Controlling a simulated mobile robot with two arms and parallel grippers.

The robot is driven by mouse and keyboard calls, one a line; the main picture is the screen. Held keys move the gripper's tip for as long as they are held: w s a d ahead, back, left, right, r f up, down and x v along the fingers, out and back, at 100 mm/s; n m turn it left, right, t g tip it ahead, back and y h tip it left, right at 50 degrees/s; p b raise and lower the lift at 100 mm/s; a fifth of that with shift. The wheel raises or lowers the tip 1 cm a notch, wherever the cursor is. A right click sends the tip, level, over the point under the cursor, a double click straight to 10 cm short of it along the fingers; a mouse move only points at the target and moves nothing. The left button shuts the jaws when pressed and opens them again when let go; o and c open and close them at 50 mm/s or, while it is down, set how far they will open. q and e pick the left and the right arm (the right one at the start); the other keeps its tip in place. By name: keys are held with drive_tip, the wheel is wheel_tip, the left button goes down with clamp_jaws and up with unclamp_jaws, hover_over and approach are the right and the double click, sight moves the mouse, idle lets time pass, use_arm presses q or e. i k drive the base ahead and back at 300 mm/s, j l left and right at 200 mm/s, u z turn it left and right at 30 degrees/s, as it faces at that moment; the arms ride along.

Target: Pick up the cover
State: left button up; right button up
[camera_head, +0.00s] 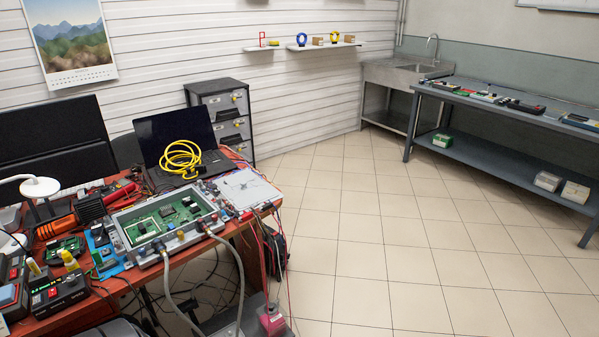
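An open grey metal case (166,222) with green circuit boards inside lies on the cluttered workbench at the left. Two grey hoses (232,264) run down from fittings on its front edge to the floor. A pale flat panel (246,190) with small items on it lies to the right of the case, near the bench's right end. I cannot tell whether this panel is the cover, and nothing else in view is clearly a cover. Neither of my grippers shows.
The red-brown bench (243,227) also holds a laptop (173,136), a coiled yellow cable (181,158), tools and instruments. A pink container (271,319) stands below it. A second grey table (470,101) stands at the right. The tiled floor (375,240) between is clear.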

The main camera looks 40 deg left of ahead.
sight(265, 192)
drive_tip(key=i+u, duration=0.3)
drive_tip(key=i, duration=0.15)
drive_tip(key=i+l+u, duration=0.25)
drive_tip(key=i, duration=0.15)
